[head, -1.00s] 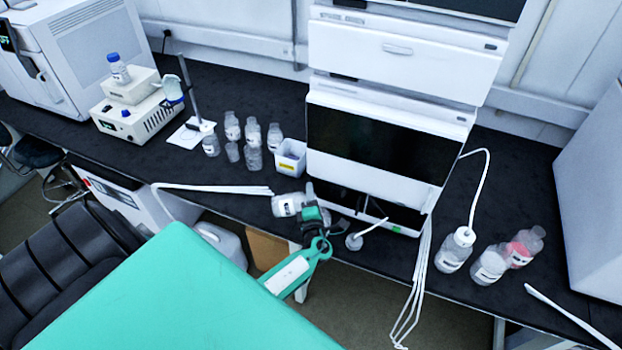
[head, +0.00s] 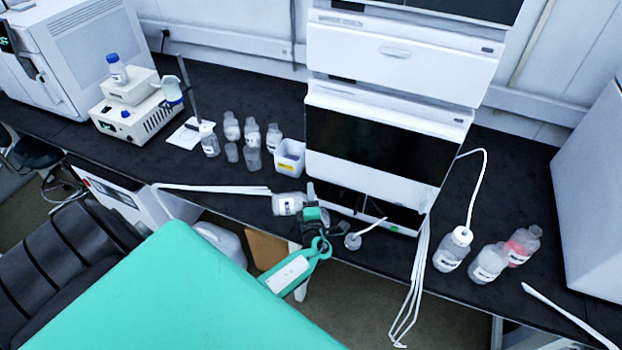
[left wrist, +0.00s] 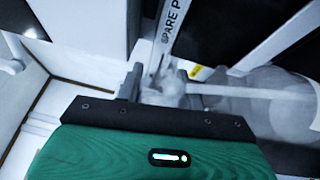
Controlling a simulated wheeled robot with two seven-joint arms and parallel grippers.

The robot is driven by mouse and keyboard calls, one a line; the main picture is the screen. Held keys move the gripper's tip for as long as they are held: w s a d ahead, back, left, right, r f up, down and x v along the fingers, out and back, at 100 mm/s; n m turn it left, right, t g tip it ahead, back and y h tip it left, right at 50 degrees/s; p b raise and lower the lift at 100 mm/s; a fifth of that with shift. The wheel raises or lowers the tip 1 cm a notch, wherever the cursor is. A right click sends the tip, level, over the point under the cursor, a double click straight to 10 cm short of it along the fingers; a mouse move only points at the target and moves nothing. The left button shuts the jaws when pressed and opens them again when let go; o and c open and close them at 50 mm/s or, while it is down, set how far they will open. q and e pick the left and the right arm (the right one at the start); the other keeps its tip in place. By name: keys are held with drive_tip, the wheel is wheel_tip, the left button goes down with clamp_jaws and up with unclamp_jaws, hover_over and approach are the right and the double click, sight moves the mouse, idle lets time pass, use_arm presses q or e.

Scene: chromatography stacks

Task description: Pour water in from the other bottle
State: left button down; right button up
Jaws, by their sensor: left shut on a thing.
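My left gripper (head: 312,200) is shut on a clear labelled bottle (head: 287,204) in front of the white instrument stack. The bottle is tipped far over, nearly on its side. Its contents are unclear. In the left wrist view a blurred translucent bottle shape (left wrist: 265,95) lies to the right of my left gripper's dark fingers (left wrist: 160,85). To the right of the gripper, a white cap with a tube (head: 353,241) is low at the bench's front; whether a bottle is beneath it is unclear. My right gripper is not in view.
Several clear bottles (head: 253,147) and a white bin (head: 289,158) stand left of the stack (head: 385,140). Right of it are a tubed, capped bottle (head: 452,250), a clear bottle (head: 488,263) and a pink-tinted bottle (head: 522,246). White tubes (head: 408,300) hang over the bench edge.

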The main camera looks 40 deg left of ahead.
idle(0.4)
use_arm(q)
drive_tip(key=shift+s+a+r+n+b, duration=0.15)
drive_tip(key=shift+n+b, duration=0.35)
drive_tip(key=shift+n, duration=0.6)
drive_tip(key=n, duration=0.1)
drive_tip(key=r+n, duration=0.2)
drive_tip(key=n, duration=0.1)
drive_tip(key=shift+s+a+g, duration=0.15)
drive_tip(key=shift+a+g, duration=0.1)
drive_tip(key=shift+g, duration=0.05)
